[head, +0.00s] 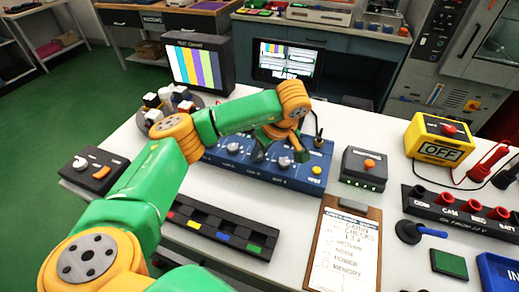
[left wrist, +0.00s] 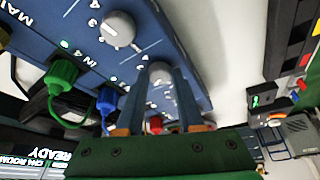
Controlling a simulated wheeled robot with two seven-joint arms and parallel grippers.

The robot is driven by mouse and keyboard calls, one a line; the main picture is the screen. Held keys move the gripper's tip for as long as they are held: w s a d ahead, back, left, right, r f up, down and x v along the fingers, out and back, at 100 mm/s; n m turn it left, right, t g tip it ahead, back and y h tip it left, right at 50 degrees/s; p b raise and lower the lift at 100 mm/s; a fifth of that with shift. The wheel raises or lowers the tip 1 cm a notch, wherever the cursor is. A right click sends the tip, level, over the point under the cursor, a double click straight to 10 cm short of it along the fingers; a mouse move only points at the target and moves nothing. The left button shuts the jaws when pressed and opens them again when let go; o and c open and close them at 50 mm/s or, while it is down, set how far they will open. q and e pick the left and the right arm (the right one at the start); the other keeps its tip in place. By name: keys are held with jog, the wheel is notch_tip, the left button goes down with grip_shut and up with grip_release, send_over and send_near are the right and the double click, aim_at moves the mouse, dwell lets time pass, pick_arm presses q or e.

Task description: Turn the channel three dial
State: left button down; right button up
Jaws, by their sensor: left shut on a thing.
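The blue mixer panel (head: 222,165) lies on the white table with a row of grey dials along it. My left gripper (head: 259,155) reaches down to the panel and hides most of the channel three dial. In the left wrist view my left gripper (left wrist: 161,78) has its two fingers closed on the sides of the grey channel three dial (left wrist: 160,72). The channel four dial (left wrist: 117,28) beside it is free, with "IN 4" printed near it. It also shows in the head view (head: 284,162). My right gripper is not in view.
A green plug (left wrist: 62,75) and a blue plug (left wrist: 106,98) with cables stand close to the held dial. A clipboard (head: 322,265), a grey box with an orange button (head: 364,168) and a yellow OFF box (head: 422,130) lie to the right. Two monitors (head: 186,62) stand behind.

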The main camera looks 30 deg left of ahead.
pick_arm(q)
jog(key=n, duration=0.1)
jog(key=n+g, duration=0.1)
jog(key=n, duration=0.1)
jog(key=n+g+p, duration=0.1)
jog(key=n, duration=0.1)
jog(key=shift+w+r, duration=0.1)
jog(key=shift+w, duration=0.15)
jog(key=shift+w+n+g+h, duration=0.15)
jog(key=shift+n+g, duration=0.25)
jog(key=shift+n, duration=0.75)
jog(key=shift+n+g+h, duration=0.25)
jog(key=shift+n+g, duration=0.15)
jog(key=shift+n, duration=0.75)
jog(key=shift+a, duration=0.1)
jog(key=c, duration=0.5)
grip_release()
jog(key=shift+c, duration=0.2)
